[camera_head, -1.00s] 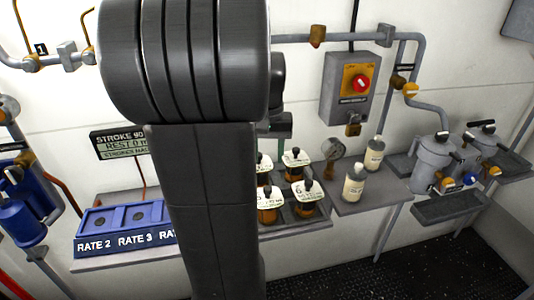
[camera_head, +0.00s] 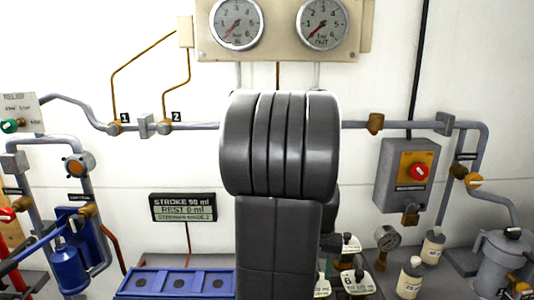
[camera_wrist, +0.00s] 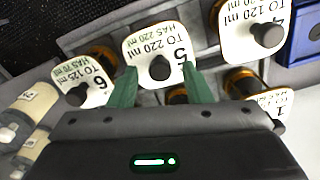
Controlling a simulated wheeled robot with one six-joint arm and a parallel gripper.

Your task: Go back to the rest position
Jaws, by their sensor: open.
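My gripper (camera_wrist: 160,88) shows in the wrist view with its two green fingers apart. The label of bottle 5 (camera_wrist: 160,58) shows between and just beyond the fingertips, with its dark knob on top; I cannot tell how far below it is. Nothing is held between the fingers. In the head view my dark arm covers the middle, and my gripper is hidden behind it.
Labelled bottles 6 (camera_wrist: 83,80) and 4 (camera_wrist: 262,32) stand on either side. A blue tray (camera_head: 172,284) sits on the shelf left of my arm. A display (camera_head: 184,207) reads "REST 0 ml". A grey switch box (camera_head: 405,175) and pale bottles (camera_head: 410,279) are right.

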